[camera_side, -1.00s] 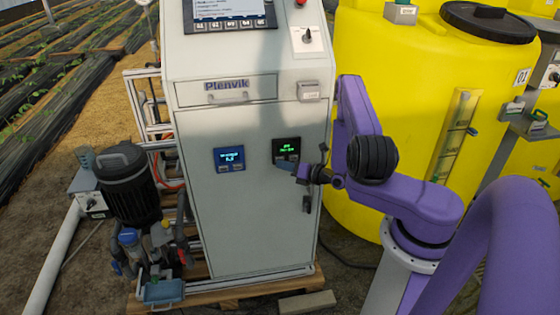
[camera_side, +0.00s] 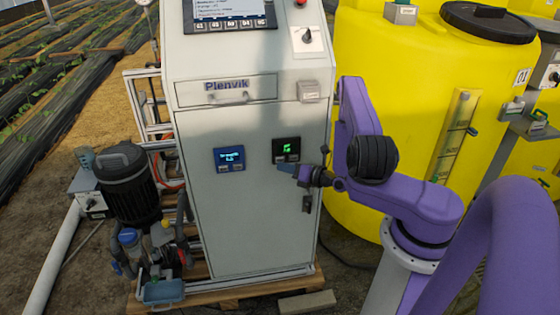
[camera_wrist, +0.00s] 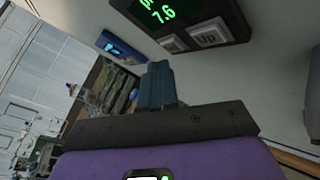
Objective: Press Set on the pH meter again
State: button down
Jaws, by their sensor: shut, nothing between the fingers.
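The meter with the green display (camera_side: 286,149) is set in the front of the grey cabinet, with buttons below its screen. In the wrist view its display (camera_wrist: 158,13) shows a green 7.6 at the top edge. One pale button (camera_wrist: 212,33) and a second pale button (camera_wrist: 172,44) sit below the screen; I cannot read their labels for certain. My gripper (camera_side: 281,167) is shut and empty, its tips just below the meter. In the wrist view the blue fingers (camera_wrist: 160,82) appear apart from the buttons.
A second meter with a blue display (camera_side: 229,159) is to the left on the same panel; it also shows in the wrist view (camera_wrist: 120,47). A cabinet handle (camera_side: 307,204) is below right of my gripper. A yellow tank (camera_side: 400,90) stands to the right.

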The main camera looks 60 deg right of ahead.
jog(key=shift+s+a, duration=1.8)
jog(key=shift+w, duration=0.1)
